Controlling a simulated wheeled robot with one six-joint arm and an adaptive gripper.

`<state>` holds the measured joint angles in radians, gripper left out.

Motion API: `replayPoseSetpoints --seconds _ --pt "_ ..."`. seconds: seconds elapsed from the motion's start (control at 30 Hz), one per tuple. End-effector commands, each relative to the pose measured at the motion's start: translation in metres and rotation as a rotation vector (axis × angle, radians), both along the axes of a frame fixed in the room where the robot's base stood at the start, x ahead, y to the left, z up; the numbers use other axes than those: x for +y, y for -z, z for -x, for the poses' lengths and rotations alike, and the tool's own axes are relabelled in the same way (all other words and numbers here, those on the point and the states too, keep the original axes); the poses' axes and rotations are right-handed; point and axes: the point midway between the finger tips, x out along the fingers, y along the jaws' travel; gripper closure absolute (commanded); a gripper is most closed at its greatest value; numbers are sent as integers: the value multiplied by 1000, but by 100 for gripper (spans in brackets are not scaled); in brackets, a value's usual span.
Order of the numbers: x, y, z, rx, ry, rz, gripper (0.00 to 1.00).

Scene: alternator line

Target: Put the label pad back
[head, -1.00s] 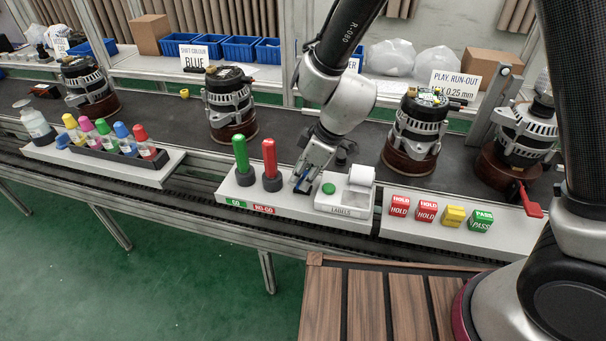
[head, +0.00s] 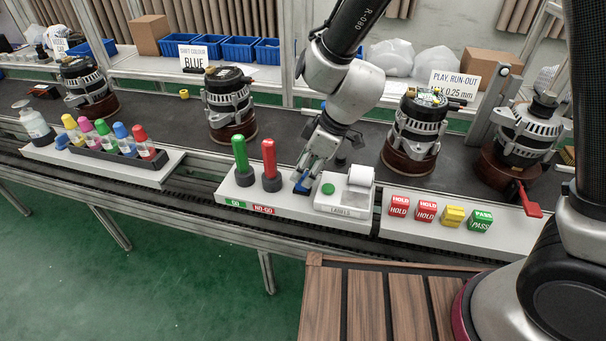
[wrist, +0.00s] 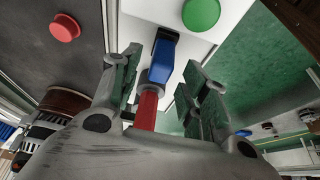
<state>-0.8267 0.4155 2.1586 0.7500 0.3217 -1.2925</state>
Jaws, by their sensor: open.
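A small blue block with a dark base, which appears to be the label pad (head: 301,184), sits on the white stand between the red NO-GO gauge (head: 270,160) and the label printer (head: 345,198). In the wrist view the blue block (wrist: 163,55) shows between the two fingers, with a gap on both sides. My gripper (head: 307,176) is open, pointing down right at the block. In the head view the fingers partly hide the block. In the wrist view my gripper (wrist: 162,80) holds nothing that I can make out.
The green GO gauge (head: 243,160) stands left of the red one. The printer has a green button (head: 328,189) and a white roll. HOLD and PASS blocks (head: 426,211) stand to the right. An alternator (head: 415,130) stands behind on the dark belt.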

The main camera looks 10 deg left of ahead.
Motion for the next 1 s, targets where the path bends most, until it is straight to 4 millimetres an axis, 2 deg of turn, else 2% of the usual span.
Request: replayPoseSetpoints --seconds 0.03,0.2,0.4,0.8,0.87,0.9,0.97,1.0 --pt "-4 -12 0 -4 -1 -3 56" --pt "-19 -49 2 -4 0 -5 56" --pt "-31 -77 4 -2 -1 -2 56" --pt "-39 -89 4 1 9 0 56" --pt "-50 -97 0 2 43 -3 56" --pt "-62 -106 -4 4 81 -8 56" --pt "-91 -125 -9 11 166 -12 56" --pt "-116 -139 -12 15 238 -15 56"
